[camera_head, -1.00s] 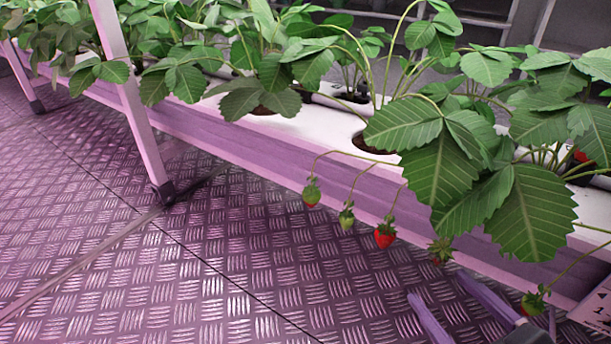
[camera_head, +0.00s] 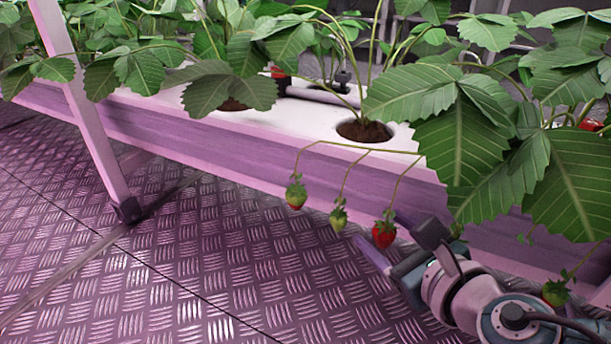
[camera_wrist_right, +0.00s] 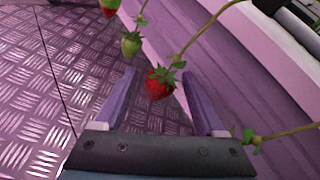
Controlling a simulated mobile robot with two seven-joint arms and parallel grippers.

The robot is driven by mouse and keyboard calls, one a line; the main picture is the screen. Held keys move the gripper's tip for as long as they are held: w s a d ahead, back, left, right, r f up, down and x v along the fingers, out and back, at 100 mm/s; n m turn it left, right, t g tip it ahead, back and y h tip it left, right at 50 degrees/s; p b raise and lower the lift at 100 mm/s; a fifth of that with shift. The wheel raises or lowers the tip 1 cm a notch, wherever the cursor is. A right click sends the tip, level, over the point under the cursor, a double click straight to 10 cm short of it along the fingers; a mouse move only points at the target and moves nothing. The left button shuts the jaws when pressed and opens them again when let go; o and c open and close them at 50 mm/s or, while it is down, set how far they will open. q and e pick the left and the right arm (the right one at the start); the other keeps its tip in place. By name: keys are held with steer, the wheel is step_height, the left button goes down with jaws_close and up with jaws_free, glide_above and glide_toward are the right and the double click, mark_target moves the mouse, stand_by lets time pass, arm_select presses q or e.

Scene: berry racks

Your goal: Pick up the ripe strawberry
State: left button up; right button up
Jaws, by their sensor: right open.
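The ripe strawberry (camera_head: 383,235) is red with a green cap and hangs from a thin stem in front of the rack's side. In the right wrist view the ripe strawberry (camera_wrist_right: 159,84) hangs between the fingertips of my right gripper (camera_wrist_right: 158,80), which is open. In the head view my right gripper (camera_head: 382,236) comes in from the lower right, its fingers on either side of the berry. I cannot tell if either finger touches it. My left gripper is not in view.
A greenish-red strawberry (camera_head: 296,194) and a green one (camera_head: 338,219) hang just left of the ripe one. Another unripe berry (camera_head: 555,293) hangs at the lower right. Large leaves (camera_head: 461,142) overhang my right arm. The white planter trough (camera_head: 290,118) runs behind; the floor is clear.

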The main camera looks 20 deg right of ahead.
steer(key=shift+w, duration=0.1)
steer(key=shift+c, duration=0.4)
steer(key=shift+c, duration=0.7)
steer(key=c, duration=0.6)
steer(key=shift+r, duration=0.1)
steer(key=shift+r+p, duration=0.4)
steer(key=shift+p, duration=0.35)
steer(key=s+a+p, duration=0.1)
steer(key=s+p, duration=0.2)
steer(key=s, duration=1.5)
steer(key=shift+a+f, duration=0.2)
steer(key=shift+a, duration=0.05)
